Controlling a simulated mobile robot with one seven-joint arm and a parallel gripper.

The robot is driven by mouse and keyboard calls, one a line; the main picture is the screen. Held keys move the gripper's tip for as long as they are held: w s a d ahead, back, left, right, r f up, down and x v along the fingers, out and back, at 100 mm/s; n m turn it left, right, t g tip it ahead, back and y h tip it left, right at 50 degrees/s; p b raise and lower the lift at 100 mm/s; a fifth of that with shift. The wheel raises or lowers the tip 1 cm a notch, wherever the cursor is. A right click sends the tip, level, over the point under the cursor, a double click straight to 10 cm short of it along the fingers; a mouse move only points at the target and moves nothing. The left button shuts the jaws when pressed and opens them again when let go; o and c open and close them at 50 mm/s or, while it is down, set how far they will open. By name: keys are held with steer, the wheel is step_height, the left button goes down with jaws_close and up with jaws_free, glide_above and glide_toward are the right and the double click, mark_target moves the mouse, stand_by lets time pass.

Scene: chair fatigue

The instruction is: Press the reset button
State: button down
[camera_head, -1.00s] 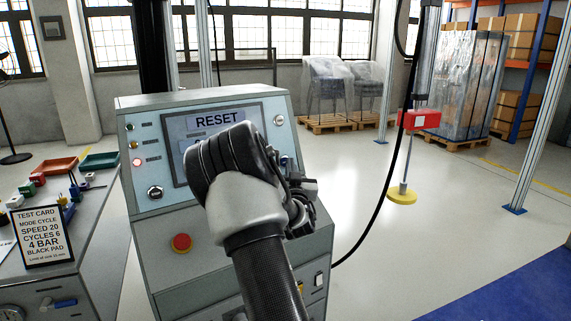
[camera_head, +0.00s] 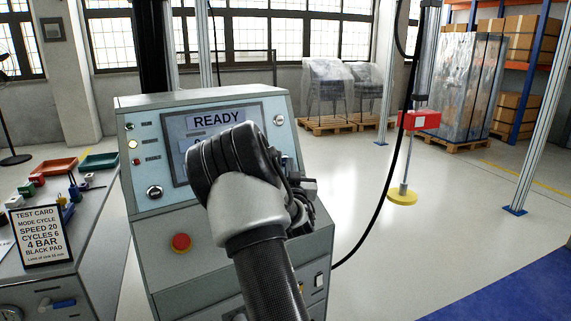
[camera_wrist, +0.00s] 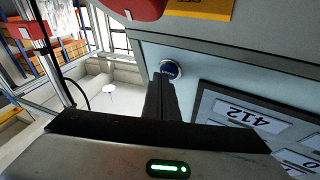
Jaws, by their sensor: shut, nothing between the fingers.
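The grey control console (camera_head: 225,230) stands in the middle of the head view, its screen (camera_head: 215,121) reading READY. In the wrist view a blue button in a silver ring (camera_wrist: 172,67) sits on the panel beside the screen (camera_wrist: 247,112). My gripper (camera_wrist: 163,82) is shut and empty, its fingertips at this button and partly covering it. I cannot tell whether they touch it. In the head view my wrist hides the fingertips and part of the screen.
A red stop knob (camera_head: 181,242) is on the console's lower front. A bench with a test card (camera_head: 41,237) and small parts stands at left. A red block on a rod with a yellow pad (camera_head: 402,196) and a black cable hang at right. Open floor lies behind.

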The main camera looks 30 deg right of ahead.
steer(key=shift+s+r, duration=0.15)
steer(key=shift+s, duration=0.45)
steer(key=shift+s, duration=0.1)
steer(key=s, duration=0.2)
steer(key=s+r+b, duration=0.1)
steer(key=s, duration=0.1)
steer(key=shift+s+a+r, duration=0.1)
steer(key=shift+s+r, duration=0.05)
steer(key=shift+s, duration=0.2)
stand_by(0.6)
